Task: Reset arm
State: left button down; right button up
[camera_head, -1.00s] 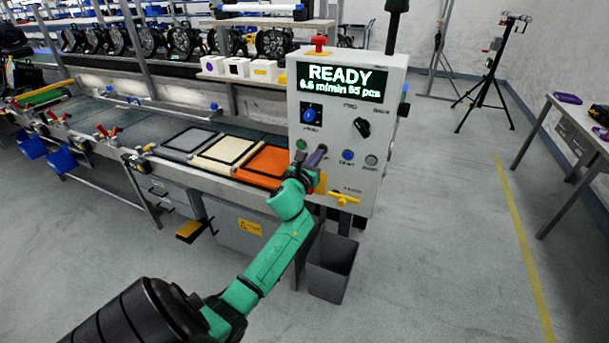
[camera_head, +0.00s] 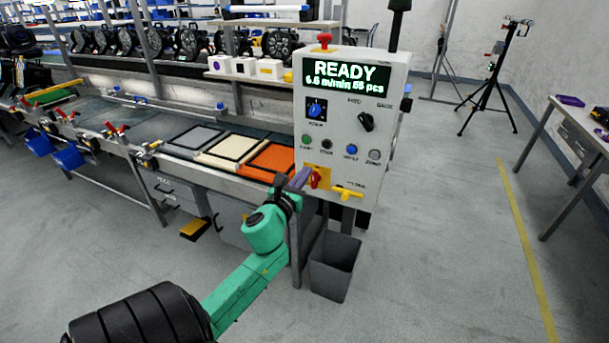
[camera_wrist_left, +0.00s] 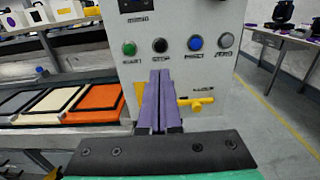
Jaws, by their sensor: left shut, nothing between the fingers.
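My left gripper (camera_head: 300,179) is on the green arm that comes in from below. It is shut and empty, its purple fingers together in front of the lower part of the grey control panel (camera_head: 384,181). In the left wrist view the shut fingers (camera_wrist_left: 159,88) point at the panel, below its row of buttons, and partly hide the yellow plate there. The panel's screen (camera_head: 345,75) reads READY. A red switch (camera_head: 316,178) on the yellow plate shows just right of the fingers in the head view. I cannot tell whether the fingers touch the panel. My right gripper is not in view.
A conveyor with grey, cream and orange framed pads (camera_head: 271,160) runs left of the panel. A grey bin (camera_head: 334,267) stands on the floor below it. A yellow lever (camera_head: 347,193) sticks out beside the red switch. Floor at the right is clear up to a table (camera_head: 572,130).

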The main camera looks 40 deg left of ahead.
pick_arm(q)
jog(key=shift+s, duration=0.1)
jog(key=shift+f, duration=0.1)
dwell(0.4)
jog(key=s+d+f+n+g+h, duration=0.1)
jog(key=s+f+n+g, duration=0.3)
jog(key=f, duration=0.8)
jog(key=s+d+f+n+g+h, duration=0.15)
jog(key=f+n, duration=0.45)
jog(key=f, duration=0.6)
jog(key=s+d+f+n+g, duration=0.1)
jog(key=s+f+n+g, duration=0.3)
jog(key=f, duration=0.8)
jog(key=s+d+f+n+g+h, duration=0.1)
jog(key=s+d+f+n+g, duration=0.1)
jog(key=s+d+f+n, duration=0.2)
jog(key=s+d+f+n+g+h, duration=0.1)
jog(key=s+d+f+n, duration=0.3)
jog(key=s+f, duration=0.5)
jog(key=s+d+f+n+g+h, duration=0.1)
jog(key=s+d+f+n+g, duration=0.2)
jog(key=s+f+n, duration=0.4)
jog(key=s+d, duration=0.1)
jog(key=s, duration=0.8)
jog(key=shift+d+f+n, duration=0.3)
jog(key=shift+d+n, duration=0.05)
jog(key=shift+n, duration=0.05)
jog(key=shift+g, duration=0.25)
